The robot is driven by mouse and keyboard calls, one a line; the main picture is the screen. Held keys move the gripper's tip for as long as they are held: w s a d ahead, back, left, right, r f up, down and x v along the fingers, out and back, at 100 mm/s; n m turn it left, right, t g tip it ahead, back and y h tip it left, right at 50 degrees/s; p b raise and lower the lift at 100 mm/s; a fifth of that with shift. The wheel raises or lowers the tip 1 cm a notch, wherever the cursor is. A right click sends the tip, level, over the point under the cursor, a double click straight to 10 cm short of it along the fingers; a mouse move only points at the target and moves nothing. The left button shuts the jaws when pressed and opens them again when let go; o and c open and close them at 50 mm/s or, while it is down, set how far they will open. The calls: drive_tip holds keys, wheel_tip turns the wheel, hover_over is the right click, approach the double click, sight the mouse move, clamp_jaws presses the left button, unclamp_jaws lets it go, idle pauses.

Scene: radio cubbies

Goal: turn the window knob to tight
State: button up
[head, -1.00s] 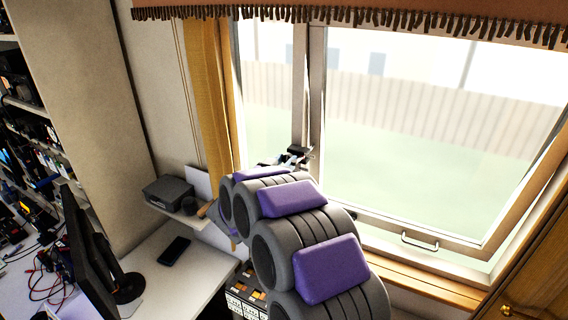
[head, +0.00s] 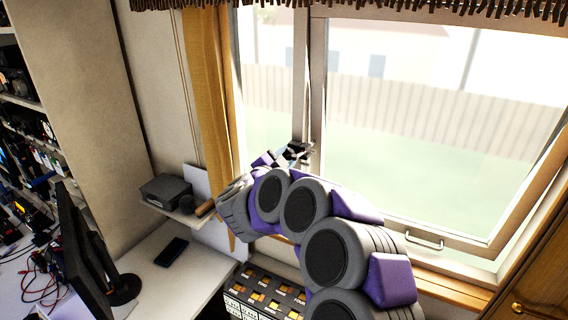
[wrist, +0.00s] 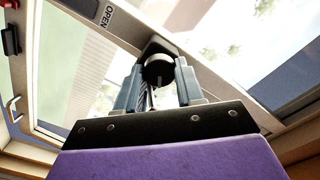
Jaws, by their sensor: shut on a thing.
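The window knob (wrist: 158,68) is round and black, on the window's light frame in the wrist view. A pale mark shows on its lower part. My gripper (wrist: 157,78) is shut on the knob, with one grey jaw on each side of it. The word OPEN (wrist: 107,15) is printed on the frame at the upper left; I see no "tight" label. In the head view my gripper (head: 300,150) is at the post between the two window panes, and the knob cannot be made out there.
The large window sash (head: 340,198) at the right is tilted, with a metal handle (head: 425,243) at its bottom. A yellow curtain (head: 207,100) hangs on the left. Below are a small shelf with a grey box (head: 167,189), a desk with a phone (head: 171,252), and a monitor (head: 88,255).

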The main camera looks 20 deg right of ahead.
drive_tip(key=m+b, duration=0.4)
drive_tip(key=m, duration=0.2)
idle(0.6)
drive_tip(key=o, duration=0.9)
drive_tip(key=shift+w+d+f, duration=0.15)
drive_tip(key=shift+w, duration=0.1)
drive_tip(key=shift+o, duration=0.7)
drive_tip(key=shift+s, duration=0.1)
